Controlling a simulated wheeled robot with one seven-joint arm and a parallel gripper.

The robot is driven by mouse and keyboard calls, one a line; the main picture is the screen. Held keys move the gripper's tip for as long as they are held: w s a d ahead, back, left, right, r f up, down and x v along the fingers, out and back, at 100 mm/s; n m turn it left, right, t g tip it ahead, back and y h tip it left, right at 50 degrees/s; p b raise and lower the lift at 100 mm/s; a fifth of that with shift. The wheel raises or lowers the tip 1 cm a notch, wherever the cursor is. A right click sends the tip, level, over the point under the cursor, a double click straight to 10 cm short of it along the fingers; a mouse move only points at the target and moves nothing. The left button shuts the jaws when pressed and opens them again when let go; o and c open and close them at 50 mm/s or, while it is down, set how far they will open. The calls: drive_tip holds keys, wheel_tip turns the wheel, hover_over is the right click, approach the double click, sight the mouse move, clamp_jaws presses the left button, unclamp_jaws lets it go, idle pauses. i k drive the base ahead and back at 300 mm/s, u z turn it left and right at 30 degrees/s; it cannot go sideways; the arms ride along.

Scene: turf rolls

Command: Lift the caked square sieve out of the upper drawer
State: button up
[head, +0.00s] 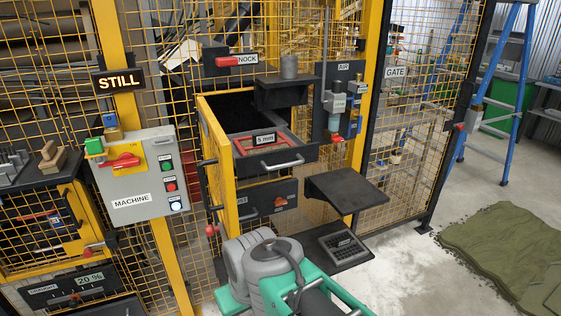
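The upper drawer (306,156) is pulled out of the yellow-framed cabinet in the middle of the head view, with a grey bar handle on its front. A square sieve with a red frame (270,149) lies in it, near the drawer front, beside a label reading 5 mm. Its mesh and any caking are too small to make out. Grey and teal links of my arm (268,262) rise at the bottom centre, below the drawers and apart from them. My gripper's fingers do not show.
The lower drawer (268,199) looks shut. A dark side shelf (346,190) juts out at right. The yellow gate panel (208,142) stands at left. Green turf (510,250) lies on otherwise clear floor at right.

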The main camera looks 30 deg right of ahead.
sight(258, 143)
drive_tip(key=u, duration=3.85)
drive_tip(key=k, duration=2.85)
drive_tip(key=z, duration=1.15)
